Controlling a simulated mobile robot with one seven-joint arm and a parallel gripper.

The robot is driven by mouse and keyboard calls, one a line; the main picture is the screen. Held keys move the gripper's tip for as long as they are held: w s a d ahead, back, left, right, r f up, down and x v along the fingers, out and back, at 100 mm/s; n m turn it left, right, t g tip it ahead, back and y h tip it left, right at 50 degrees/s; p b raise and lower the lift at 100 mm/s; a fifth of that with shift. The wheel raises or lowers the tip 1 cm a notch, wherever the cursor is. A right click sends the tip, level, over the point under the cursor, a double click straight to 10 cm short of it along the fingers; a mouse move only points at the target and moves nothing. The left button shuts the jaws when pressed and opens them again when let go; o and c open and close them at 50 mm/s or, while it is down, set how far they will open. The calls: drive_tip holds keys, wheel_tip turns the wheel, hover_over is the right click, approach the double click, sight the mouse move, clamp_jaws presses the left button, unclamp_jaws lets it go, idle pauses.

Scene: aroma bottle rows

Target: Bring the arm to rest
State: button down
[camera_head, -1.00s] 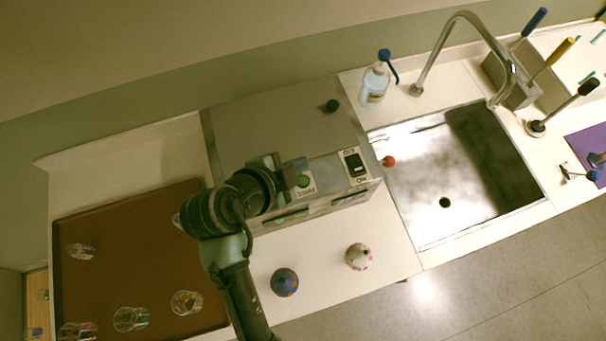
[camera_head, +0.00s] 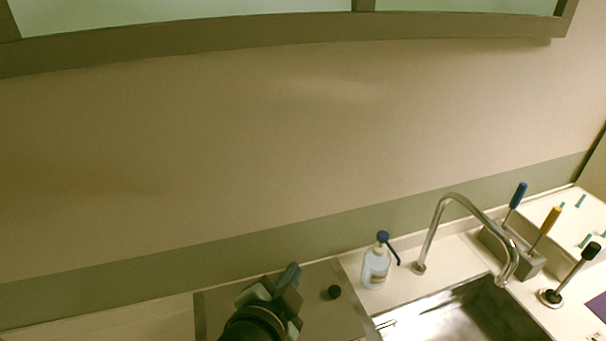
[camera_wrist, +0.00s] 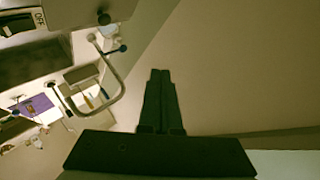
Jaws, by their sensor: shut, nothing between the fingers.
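My gripper (camera_head: 290,277) is at the bottom of the head view, in front of the grey metal machine (camera_head: 320,276) on the counter. Its fingers also show in the wrist view (camera_wrist: 160,76), dark, together and empty, with the plain wall behind them. The fingers touch nothing that I can see. Most of my arm lies below the edge of the head view.
A soap bottle (camera_head: 375,266) with a blue pump stands right of the machine. The curved tap (camera_head: 436,228) rises behind the sink (camera_head: 455,318). A grey holder (camera_head: 522,262) with tools stands farther right. A cabinet (camera_head: 300,28) hangs above the bare wall.

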wheel_tip(320, 180, up, 13)
drive_tip(key=w+n+t+y+b, duration=0.1)
drive_tip(key=w+n+t+b, duration=0.2)
drive_tip(key=n+t, duration=0.15)
drive_tip(key=s+d+r+n+t+y+b, duration=0.1)
drive_tip(key=s+r+t, duration=0.4)
drive_tip(key=r, duration=0.6)
drive_tip(key=s+d+r+n+t+y+b, duration=0.1)
drive_tip(key=s+r+n+t+b, duration=0.1)
drive_tip(key=s+r+n+t, duration=0.3)
wheel_tip(320, 180, up, 7)
drive_tip(key=s+n, duration=0.1)
drive_tip(key=s, duration=0.2)
drive_tip(key=shift+r+y+b, duration=0.2)
drive_tip(key=shift+y+b, duration=0.1)
drive_tip(key=shift+b, duration=0.1)
drive_tip(key=shift+w+a+n+t, duration=0.1)
drive_tip(key=shift+n+t, duration=0.15)
idle(4.1)
